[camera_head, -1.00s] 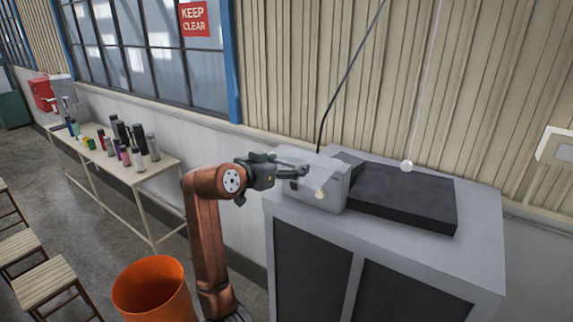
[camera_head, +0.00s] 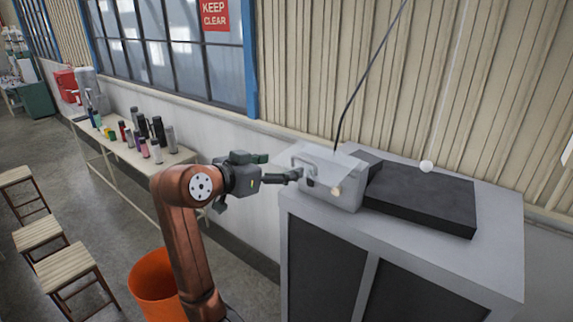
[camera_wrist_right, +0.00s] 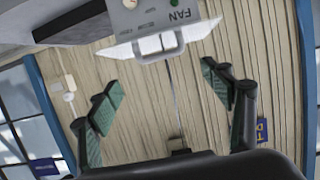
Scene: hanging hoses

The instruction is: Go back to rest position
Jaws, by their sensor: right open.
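My right gripper (camera_head: 280,168) is at the end of a copper-coloured arm in the head view, beside the left face of a grey box (camera_head: 345,195) on a cabinet. In the right wrist view the gripper (camera_wrist_right: 162,95) has its two green-padded fingers spread wide, with nothing between them. The box, marked FAN, shows at the top of that view (camera_wrist_right: 150,18), with a pale handle or lever (camera_wrist_right: 150,45) and a green spot. It seems to be clear of the fingers. My left gripper is not in view.
A dark panel (camera_head: 425,198) lies on the cabinet (camera_head: 470,255). An orange bin (camera_head: 152,280), stools (camera_head: 65,270) and a bottle table (camera_head: 180,160) are left. Open floor lies between them.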

